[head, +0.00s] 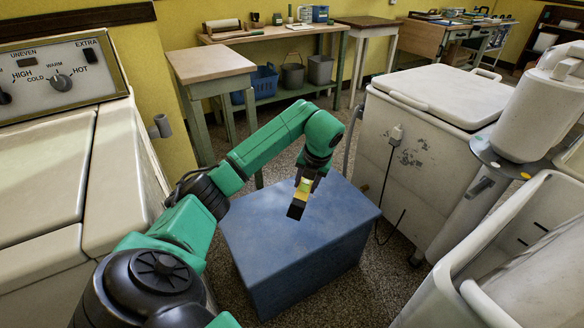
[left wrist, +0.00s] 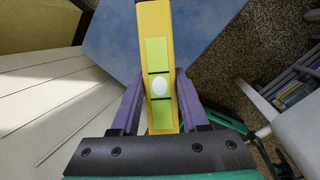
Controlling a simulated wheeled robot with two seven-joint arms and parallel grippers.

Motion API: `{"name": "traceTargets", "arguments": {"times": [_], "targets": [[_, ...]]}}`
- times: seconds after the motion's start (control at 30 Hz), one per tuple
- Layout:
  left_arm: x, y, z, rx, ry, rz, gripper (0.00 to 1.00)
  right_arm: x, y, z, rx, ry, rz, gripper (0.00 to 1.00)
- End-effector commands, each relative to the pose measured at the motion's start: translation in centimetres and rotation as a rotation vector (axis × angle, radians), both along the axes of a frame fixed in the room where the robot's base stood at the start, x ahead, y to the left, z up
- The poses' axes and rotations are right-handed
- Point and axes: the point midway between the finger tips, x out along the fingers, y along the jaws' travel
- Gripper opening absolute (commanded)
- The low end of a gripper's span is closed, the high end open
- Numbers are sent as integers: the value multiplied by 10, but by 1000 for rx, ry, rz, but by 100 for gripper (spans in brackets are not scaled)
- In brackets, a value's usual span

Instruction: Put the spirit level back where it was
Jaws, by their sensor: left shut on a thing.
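The spirit level (head: 304,185) is yellow with dark ends. My left gripper (head: 308,180) is shut on it, and the level hangs in front of the blue box's top in the head view. In the left wrist view the level (left wrist: 156,25) stands between the two purple fingers (left wrist: 156,105), with yellow-green windows and a white round spot showing. I cannot tell whether the level touches the blue box. My right gripper is in neither view.
The blue box (head: 290,250) stands on the speckled floor with a bare top. A small wooden table (head: 208,62) and a workbench (head: 270,35) with tools and buckets are behind.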

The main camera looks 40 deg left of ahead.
Motion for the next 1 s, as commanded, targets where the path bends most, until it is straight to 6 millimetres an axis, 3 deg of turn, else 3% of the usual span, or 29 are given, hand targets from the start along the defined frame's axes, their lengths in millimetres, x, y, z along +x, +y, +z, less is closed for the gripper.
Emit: {"name": "traceTargets", "arguments": {"times": [0.03, 0.1, 0.33, 0.7, 0.87, 1.0], "targets": [[1, 9, -30, 5, -45, 128, 0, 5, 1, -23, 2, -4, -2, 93], [2, 22, -53, 10, -113, 317, 0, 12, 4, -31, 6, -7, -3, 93], [4, 52, -125, 18, -279, 741, 0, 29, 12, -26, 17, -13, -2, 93], [4, 57, -205, 18, -307, 808, 0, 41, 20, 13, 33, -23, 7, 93], [4, 57, -225, 19, -307, 805, 0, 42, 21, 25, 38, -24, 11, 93], [4, 57, -252, 18, -306, 806, 0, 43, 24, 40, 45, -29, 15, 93]]}}
